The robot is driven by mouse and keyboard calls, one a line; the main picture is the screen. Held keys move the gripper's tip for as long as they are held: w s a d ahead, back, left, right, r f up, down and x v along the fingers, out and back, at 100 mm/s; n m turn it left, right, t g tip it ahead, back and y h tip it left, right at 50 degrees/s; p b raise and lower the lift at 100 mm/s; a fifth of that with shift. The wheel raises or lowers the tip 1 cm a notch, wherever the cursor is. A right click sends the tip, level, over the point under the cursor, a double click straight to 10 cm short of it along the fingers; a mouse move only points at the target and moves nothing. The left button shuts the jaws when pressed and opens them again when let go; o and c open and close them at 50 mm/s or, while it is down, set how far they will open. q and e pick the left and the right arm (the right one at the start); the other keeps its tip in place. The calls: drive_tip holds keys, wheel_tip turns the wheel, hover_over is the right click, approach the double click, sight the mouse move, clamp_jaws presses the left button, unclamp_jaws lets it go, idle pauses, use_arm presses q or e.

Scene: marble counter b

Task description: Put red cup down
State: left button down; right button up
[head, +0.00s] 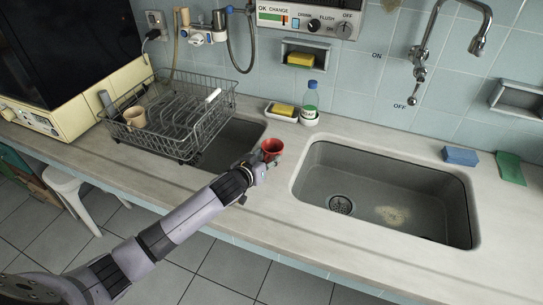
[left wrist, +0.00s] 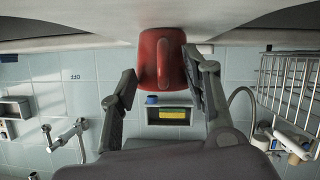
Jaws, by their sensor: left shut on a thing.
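A red cup (head: 272,148) shows in the head view over the strip of counter between the two sinks. It looks upright, with its open top facing up. My left gripper (head: 262,162) reaches it from the front and is shut on it. My right gripper is not in view.
A wire dish rack (head: 185,115) with a beige cup stands to the left. The large sink (head: 385,190) opens just right of the red cup. A soap bottle (head: 310,105) and a yellow sponge (head: 283,109) in a dish stand behind it. The counter front (head: 245,215) is clear.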

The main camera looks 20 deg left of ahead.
use_arm(q)
drive_tip(key=shift+r, duration=0.2)
wheel_tip(320, 180, up, 20)
drive_tip(key=s+d+r+y, duration=0.1)
drive_tip(key=s+r, duration=0.2)
drive_tip(key=s, duration=0.4)
drive_tip(key=s+d+r+n, duration=0.1)
drive_tip(key=s+d+r, duration=0.1)
drive_tip(key=s, duration=0.5)
drive_tip(key=shift+d+r+y, duration=0.2)
drive_tip(key=shift+r+y, duration=0.2)
drive_tip(key=shift+r, duration=0.1)
drive_tip(key=shift+f, duration=0.15)
